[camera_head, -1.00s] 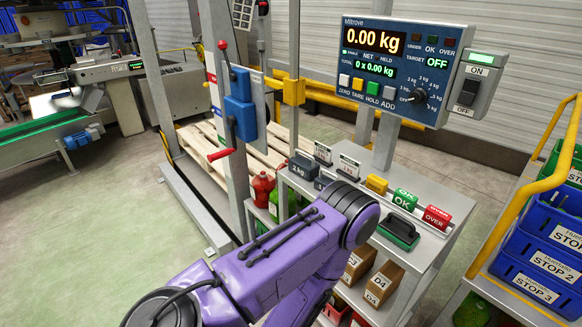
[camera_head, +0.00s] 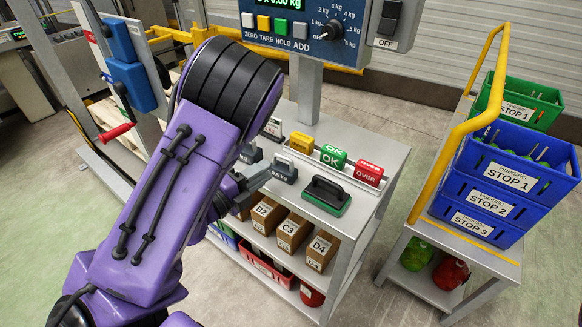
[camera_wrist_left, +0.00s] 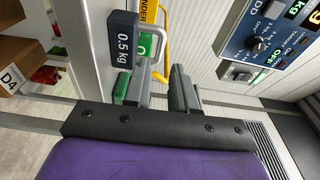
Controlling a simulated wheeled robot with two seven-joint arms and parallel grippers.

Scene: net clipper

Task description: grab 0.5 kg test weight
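The 0.5 kg test weight (camera_wrist_left: 120,42) is a dark block with a grey handle, its label readable in the left wrist view. In the head view the dark handled weight (camera_head: 285,170) on the stand's top appears to be the same one. My left gripper (camera_wrist_left: 163,88) is open and empty, its two grey fingers apart. The weight lies just ahead and to the left of the fingers in the wrist view, not between them. In the head view my left gripper (camera_head: 252,181) is beside the weight, partly hidden by my purple arm. My right gripper is not in view.
Another dark weight (camera_head: 251,153) stands left of it. A green-based black pad (camera_head: 326,195) and yellow, green and red blocks (camera_head: 333,156) are close by on the top. The display post (camera_head: 306,90) rises behind. A cart with blue crates (camera_head: 505,180) stands right.

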